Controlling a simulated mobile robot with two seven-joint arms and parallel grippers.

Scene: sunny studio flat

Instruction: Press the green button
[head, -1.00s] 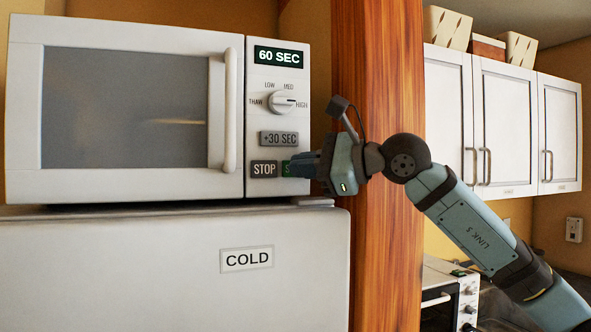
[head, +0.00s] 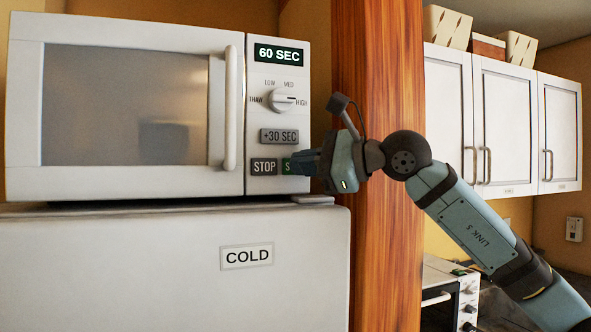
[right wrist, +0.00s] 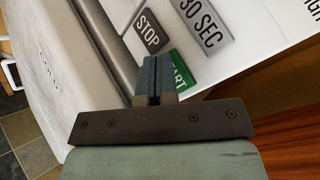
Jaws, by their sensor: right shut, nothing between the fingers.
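The green button is on the microwave's control panel. In the head view only its left end, with an "S", shows (head: 287,166); my right gripper's fingers hide the rest. In the right wrist view it is a green key (right wrist: 181,72) whose visible letters read "ART". My right gripper (head: 298,163) comes in from the right, its fingers together and empty. Its tips (right wrist: 155,66) are at the button in both views; I cannot tell whether they touch it. My left gripper is not in view.
A grey STOP button (head: 264,167) sits just left of the green one, and a +30 SEC button (head: 279,136) above. The dial (head: 283,100) is higher up. The microwave stands on a white appliance labelled COLD (head: 180,265). A wooden post (head: 376,270) stands to the right.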

